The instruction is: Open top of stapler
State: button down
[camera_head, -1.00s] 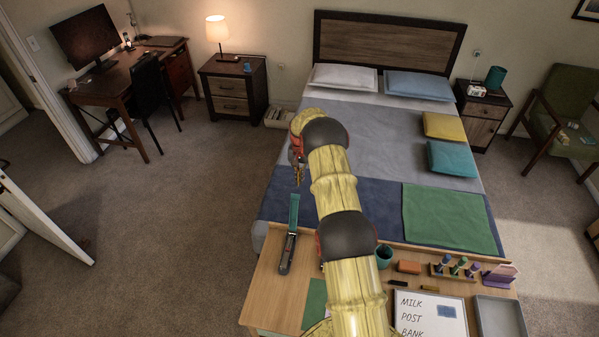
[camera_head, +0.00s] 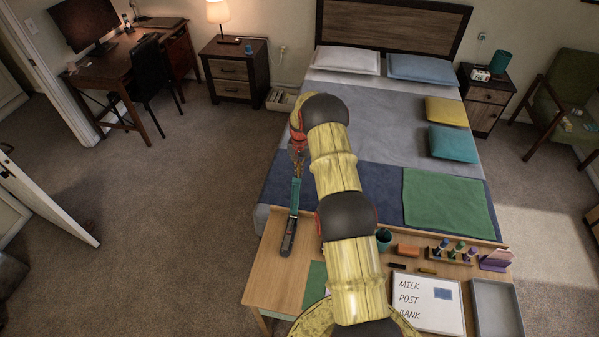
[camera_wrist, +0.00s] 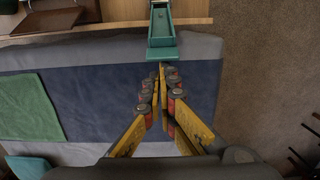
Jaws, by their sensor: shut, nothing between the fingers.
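The stapler has a teal upper part (camera_head: 295,197) and a dark grey body (camera_head: 288,238). It lies lengthwise at the left of the desk, and its teal end reaches past the far desk edge in the head view. In the wrist view the stapler (camera_wrist: 160,27) shows as a teal channel with a flat teal end plate facing my gripper (camera_wrist: 160,76). My gripper is shut and empty, its tips very close to that plate; I cannot tell whether they touch. In the head view my gripper (camera_head: 298,170) is at the teal end. How far the top is raised is unclear.
The wooden desk (camera_head: 265,285) carries a green blotter (camera_head: 315,285), a teal cup (camera_head: 383,238), an orange block (camera_head: 408,250), a whiteboard (camera_head: 425,305) and a grey tray (camera_head: 495,310). The bed (camera_head: 390,135) stands beyond. Carpet is clear on the left.

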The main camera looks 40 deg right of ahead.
jog(key=shift+t+h, duration=0.5)
jog(key=shift+s+a+r+b, duration=0.25)
jog(key=shift+s+a+r, duration=0.3)
jog(key=shift+s+a, duration=0.3)
jog(key=shift+s+a+r+b, duration=0.25)
jog(key=shift+s+a+r, duration=0.35)
jog(key=shift+a, duration=0.3)
jog(key=shift+d+f, duration=0.1)
